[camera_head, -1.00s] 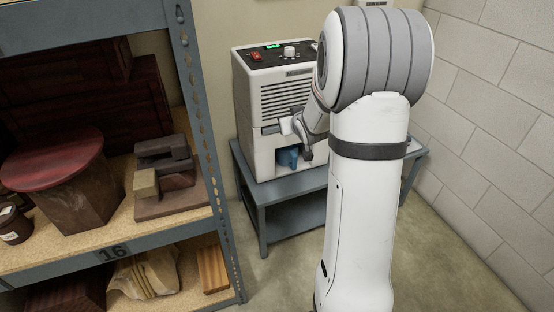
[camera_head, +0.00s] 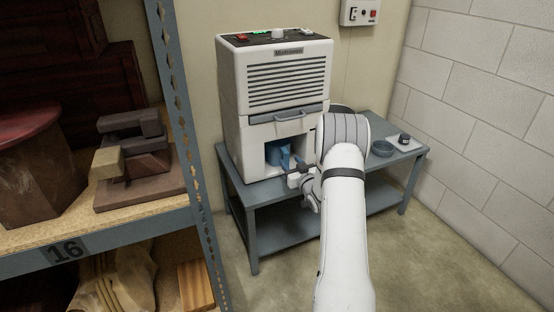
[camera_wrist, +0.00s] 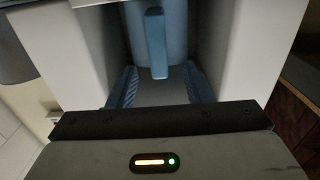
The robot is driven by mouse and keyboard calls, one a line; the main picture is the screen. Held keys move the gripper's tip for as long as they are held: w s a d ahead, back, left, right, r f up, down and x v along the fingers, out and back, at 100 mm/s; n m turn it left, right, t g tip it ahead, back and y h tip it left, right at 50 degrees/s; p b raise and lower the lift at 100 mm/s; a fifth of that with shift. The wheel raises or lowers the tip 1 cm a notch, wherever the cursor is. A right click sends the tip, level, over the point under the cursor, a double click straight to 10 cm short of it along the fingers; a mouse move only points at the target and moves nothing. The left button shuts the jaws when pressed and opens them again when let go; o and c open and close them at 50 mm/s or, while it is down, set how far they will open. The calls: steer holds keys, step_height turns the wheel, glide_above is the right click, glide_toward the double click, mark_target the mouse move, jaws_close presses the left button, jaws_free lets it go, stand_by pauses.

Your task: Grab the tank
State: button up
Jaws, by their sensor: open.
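The tank (camera_head: 277,153) is blue and sits inside the low front opening of a white dehumidifier (camera_head: 290,135). In the wrist view the tank (camera_wrist: 138,25) fills the opening at the top, with an upright blue handle (camera_wrist: 157,45) on its front. My gripper (camera_head: 296,164) is at the opening, pointing in towards the tank. In the wrist view my gripper (camera_wrist: 161,86) is open, with its ribbed blue fingers to the left and right of the handle's lower end. Neither finger visibly touches the handle. The tank's sides and back are hidden by the housing.
The dehumidifier stands on a grey metal table (camera_head: 262,194). A loaded shelf rack (camera_head: 182,130) stands close on the left. A block wall (camera_head: 475,90) bounds the right.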

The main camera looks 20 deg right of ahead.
mark_target(287, 157)
steer(key=w+b, duration=0.1)
steer(key=w, duration=0.3)
steer(key=shift+f+b, duration=0.1)
steer(key=shift+b, duration=0.25)
steer(key=shift+w, duration=0.4)
jaws_close()
